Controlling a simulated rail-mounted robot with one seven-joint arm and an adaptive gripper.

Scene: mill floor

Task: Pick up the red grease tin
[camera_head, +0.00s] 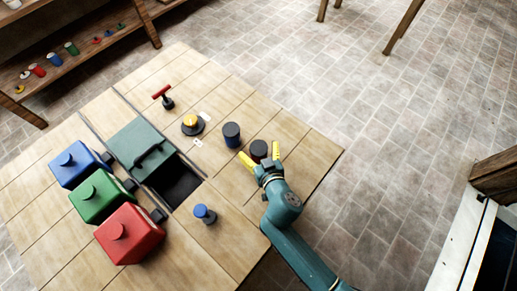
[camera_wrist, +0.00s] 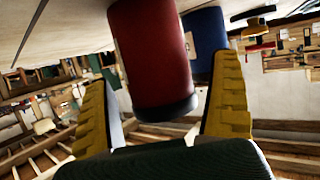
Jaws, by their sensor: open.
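The red grease tin (camera_head: 259,150) stands on the wooden table near its right edge, with a dark lid on top. In the wrist view the red tin (camera_wrist: 152,55) appears upside down, its dark lid towards the bottom of the picture. My gripper (camera_head: 259,151) is open, with its yellow fingers on either side of the red tin. In the wrist view my gripper (camera_wrist: 162,72) shows gaps beside the tin, but I cannot tell whether the tin is fully between the fingertips.
A blue tin (camera_head: 231,135) stands close to the red one, and behind it in the wrist view (camera_wrist: 205,42). A yellow button (camera_head: 192,122), a red-handled lever (camera_head: 164,97), a blue knob (camera_head: 204,213) and a dark opening (camera_head: 180,188) with a green lid (camera_head: 140,148) lie further left. Coloured boxes stand beyond.

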